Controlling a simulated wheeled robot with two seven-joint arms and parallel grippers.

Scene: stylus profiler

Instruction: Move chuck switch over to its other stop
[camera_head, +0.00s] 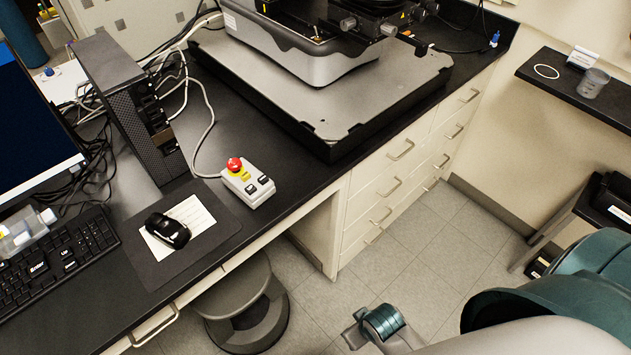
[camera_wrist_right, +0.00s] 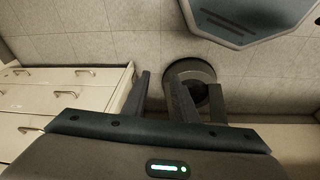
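A white control box (camera_head: 248,182) sits on the black bench, right of the mouse pad. It carries a red mushroom button (camera_head: 235,165), a yellow patch and dark rocker switches (camera_head: 257,185). The stylus profiler (camera_head: 300,45) stands on a grey slab at the back, its top cut off by the frame edge. I cannot tell which control is the chuck switch, nor its position. My right gripper (camera_wrist_right: 160,78) is open and empty, over the floor in front of the bench, apart from the box and profiler. My left gripper is not in view.
A computer tower (camera_head: 125,105), monitor (camera_head: 35,125), keyboard (camera_head: 55,260) and mouse (camera_head: 167,230) crowd the bench's left. A stool (camera_head: 245,310) stands below the bench edge. Drawers (camera_head: 385,190) with protruding handles lie under the slab. A shelf (camera_head: 560,90) is at right.

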